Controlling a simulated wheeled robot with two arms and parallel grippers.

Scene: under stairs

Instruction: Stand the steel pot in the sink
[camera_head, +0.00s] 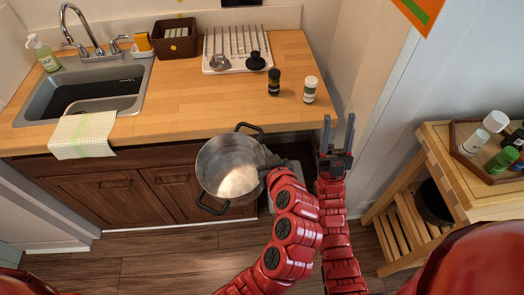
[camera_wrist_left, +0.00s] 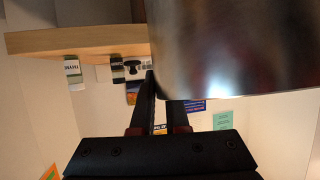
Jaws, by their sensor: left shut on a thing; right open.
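The steel pot (camera_head: 229,172) hangs in the air in front of the counter's front edge, its open top facing up and its two dark handles at the far and near sides. My left gripper (camera_head: 272,168) is shut on the pot at its right side; the exact contact is partly hidden. In the left wrist view the pot's shiny wall (camera_wrist_left: 235,45) fills the upper right, beside the gripper fingers (camera_wrist_left: 160,105). My right gripper (camera_head: 338,137) is open and empty, right of the pot. The grey sink (camera_head: 130,72) is set into the counter at the far left, with its faucet behind.
A checked cloth (camera_head: 82,137) hangs over the counter edge before the sink. A soap bottle (camera_head: 43,54), brown basket (camera_head: 176,39), dish rack (camera_head: 237,48) and two shakers (camera_head: 310,90) stand on the counter (camera_head: 190,100). Its middle is clear. A wooden cart (camera_head: 440,150) stands right.

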